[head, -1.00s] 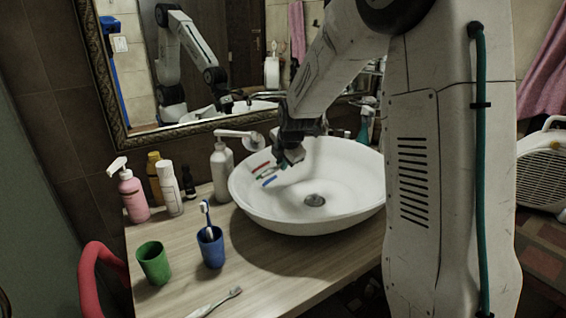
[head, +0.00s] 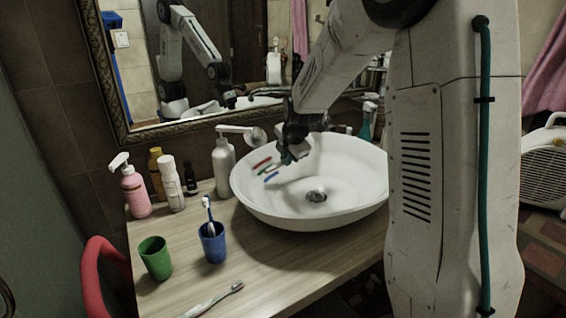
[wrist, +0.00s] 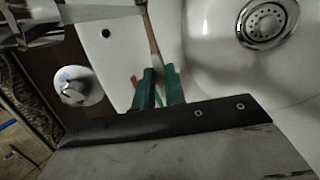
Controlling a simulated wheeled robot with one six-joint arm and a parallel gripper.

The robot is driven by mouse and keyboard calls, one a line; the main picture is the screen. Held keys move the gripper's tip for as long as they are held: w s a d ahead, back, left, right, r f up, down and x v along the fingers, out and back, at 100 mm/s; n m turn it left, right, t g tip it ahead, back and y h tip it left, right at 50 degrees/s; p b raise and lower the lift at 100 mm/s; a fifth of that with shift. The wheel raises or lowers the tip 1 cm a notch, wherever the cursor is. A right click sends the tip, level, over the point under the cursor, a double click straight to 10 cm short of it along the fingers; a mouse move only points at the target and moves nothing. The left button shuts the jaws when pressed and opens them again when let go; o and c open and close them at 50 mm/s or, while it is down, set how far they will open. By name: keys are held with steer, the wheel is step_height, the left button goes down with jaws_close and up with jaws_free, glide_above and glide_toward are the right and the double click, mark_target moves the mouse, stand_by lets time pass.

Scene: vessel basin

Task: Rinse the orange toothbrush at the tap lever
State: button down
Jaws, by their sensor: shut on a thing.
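My gripper (head: 295,153) is over the back left part of the white basin, low and close to its inner wall. In the wrist view its teal fingers (wrist: 159,88) are close together on something thin, mostly hidden between them. No orange shows clearly, so I cannot confirm the orange toothbrush. Red, green and blue strips (head: 270,177) show by the basin wall near the fingertips; what they belong to is unclear.
The basin (head: 250,205) has a drain (wrist: 268,22). A blue cup (head: 212,246) with a blue and white toothbrush (head: 207,207), a green cup (head: 155,260) and a lying toothbrush (head: 212,300) are on the counter. Several bottles (head: 171,185) stand behind. A mirror frame (head: 180,133) borders the back.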

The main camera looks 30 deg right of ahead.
steer(key=shift+w+a, duration=0.1)
steer(key=shift+a, duration=0.3)
steer(key=shift+d, duration=0.15)
steer(key=shift+d, duration=0.45)
steer(key=shift+s, duration=0.2)
steer(key=s+a, duration=0.1)
steer(key=s, duration=0.6)
steer(key=shift+s+a, duration=0.25)
steer(key=shift+s, duration=0.15)
stand_by(1.1)
steer(key=s+r, duration=0.4)
steer(key=s, duration=0.1)
steer(key=shift+a, duration=0.45)
steer(key=shift+w, duration=0.1)
stand_by(0.5)
